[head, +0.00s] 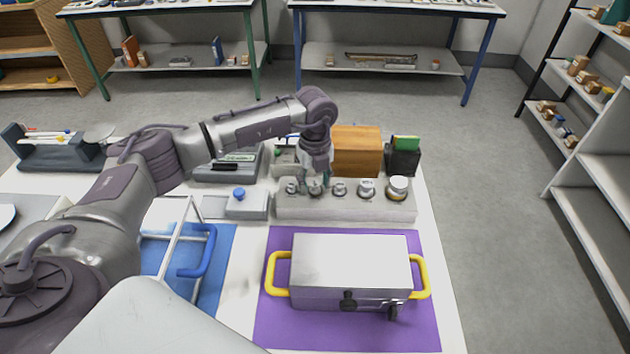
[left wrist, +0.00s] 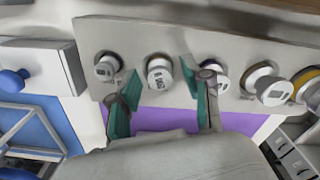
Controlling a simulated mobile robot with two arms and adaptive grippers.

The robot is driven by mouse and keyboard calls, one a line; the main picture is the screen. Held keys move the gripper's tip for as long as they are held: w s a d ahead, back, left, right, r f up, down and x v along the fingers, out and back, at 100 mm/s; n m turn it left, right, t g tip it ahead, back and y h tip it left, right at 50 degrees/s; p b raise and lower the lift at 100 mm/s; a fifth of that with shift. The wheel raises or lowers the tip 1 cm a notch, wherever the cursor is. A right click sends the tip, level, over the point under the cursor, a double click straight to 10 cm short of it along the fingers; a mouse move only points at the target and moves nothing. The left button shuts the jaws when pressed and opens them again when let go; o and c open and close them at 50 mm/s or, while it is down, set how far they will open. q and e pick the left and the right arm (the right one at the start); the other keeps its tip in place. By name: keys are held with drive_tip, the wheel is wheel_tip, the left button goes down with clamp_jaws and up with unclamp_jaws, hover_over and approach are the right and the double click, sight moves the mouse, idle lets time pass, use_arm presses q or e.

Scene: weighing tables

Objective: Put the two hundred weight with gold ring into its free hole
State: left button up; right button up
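The pale weight block (head: 300,212) holds a row of metal weights. The rightmost weight, with a gold ring (head: 397,188), stands at its right end; the ring also shows at the right edge of the left wrist view (left wrist: 304,84), where the weight is cut off. My left gripper (head: 317,184) is down at the second weight from the left. In the left wrist view its teal fingers (left wrist: 162,80) are open on either side of that weight (left wrist: 160,75), with small gaps. Its label is too blurred to read surely. I see no empty hole. My right gripper is not in view.
A metal case with yellow handles (head: 350,265) lies on a purple mat (head: 275,325) in front of the block. A box with a blue knob (head: 239,198) stands left. A wooden box (head: 356,150) and a dark holder (head: 403,160) stand close behind.

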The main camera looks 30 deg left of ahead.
sight(315, 184)
use_arm(q)
drive_tip(key=shift+r, duration=0.5)
wheel_tip(315, 184, up, 11)
drive_tip(key=b, duration=0.2)
drive_tip(key=shift+r, duration=0.15)
idle(0.3)
